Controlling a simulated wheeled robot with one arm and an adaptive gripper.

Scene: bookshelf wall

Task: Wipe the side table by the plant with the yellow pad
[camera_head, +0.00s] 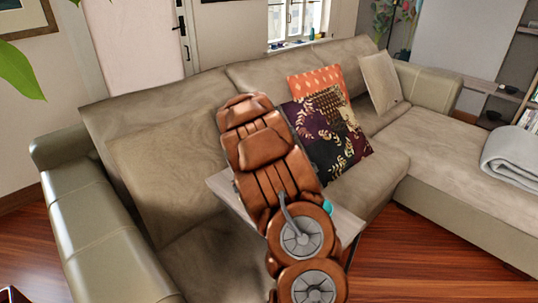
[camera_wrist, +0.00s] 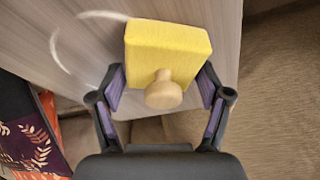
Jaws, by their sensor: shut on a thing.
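The yellow pad (camera_wrist: 168,42) is a thick square block with a round wooden knob (camera_wrist: 163,92) facing the wrist camera. My gripper (camera_wrist: 163,78), with purple-lined fingers, is shut on it. The pad is over the grey wood side table (camera_wrist: 50,35); I cannot tell whether it touches the top. Pale curved marks (camera_wrist: 62,52) show on the table to the left of the pad. In the head view the side table (camera_head: 347,224) stands in front of the sofa, mostly hidden by my arm. The gripper and pad are hidden there.
A beige sectional sofa (camera_head: 180,165) surrounds the table. Patterned cushions (camera_head: 335,150) lie behind it. A small teal thing (camera_head: 328,207) shows beside my arm. Green leaves (camera_head: 18,72) hang at the upper left. Open wood floor (camera_head: 400,255) is at the lower right.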

